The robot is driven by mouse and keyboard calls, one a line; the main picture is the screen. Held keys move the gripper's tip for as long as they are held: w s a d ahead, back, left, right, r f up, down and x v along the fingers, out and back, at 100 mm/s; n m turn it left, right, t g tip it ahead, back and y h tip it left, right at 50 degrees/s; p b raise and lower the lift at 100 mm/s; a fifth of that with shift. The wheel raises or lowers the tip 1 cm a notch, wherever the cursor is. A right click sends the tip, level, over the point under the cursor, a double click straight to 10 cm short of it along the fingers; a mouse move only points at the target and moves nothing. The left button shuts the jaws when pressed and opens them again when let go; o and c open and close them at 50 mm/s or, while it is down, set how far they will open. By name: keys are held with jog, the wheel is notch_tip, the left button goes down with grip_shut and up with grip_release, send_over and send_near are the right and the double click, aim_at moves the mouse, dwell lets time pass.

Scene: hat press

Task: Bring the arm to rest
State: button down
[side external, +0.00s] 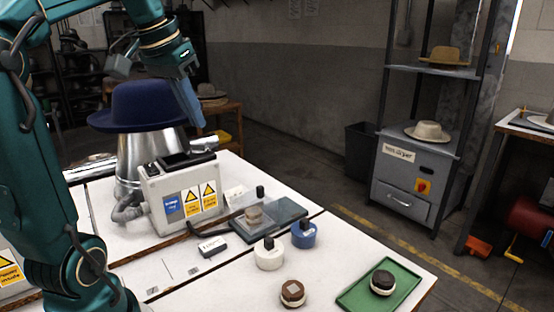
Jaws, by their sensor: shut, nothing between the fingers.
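My teal arm (45,170) rises at the left and bends over at the top. My gripper (197,121) hangs down at a tilt. Its fingers are together with nothing between them. In the picture it overlaps the right edge of a dark blue hat (140,103). The hat sits on a metal cone (142,155); I cannot tell whether the gripper touches the hat.
A white control box (155,195) with warning labels stands before the cone. The white table holds a dark plate (285,215), a white pot (269,256), a blue pot (304,234), a brown-topped pot (293,292) and a green tray (358,302). A shelf (420,150) stands behind.

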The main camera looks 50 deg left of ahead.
jog(key=s+d+f+m+t+h, duration=0.1)
jog(key=s+d+f+m, duration=0.3)
jog(key=d+f, duration=0.9)
jog(key=shift+s+d+f+h, duration=0.15)
jog(key=shift+s+d+h, duration=0.25)
jog(key=shift+s+d, duration=1)
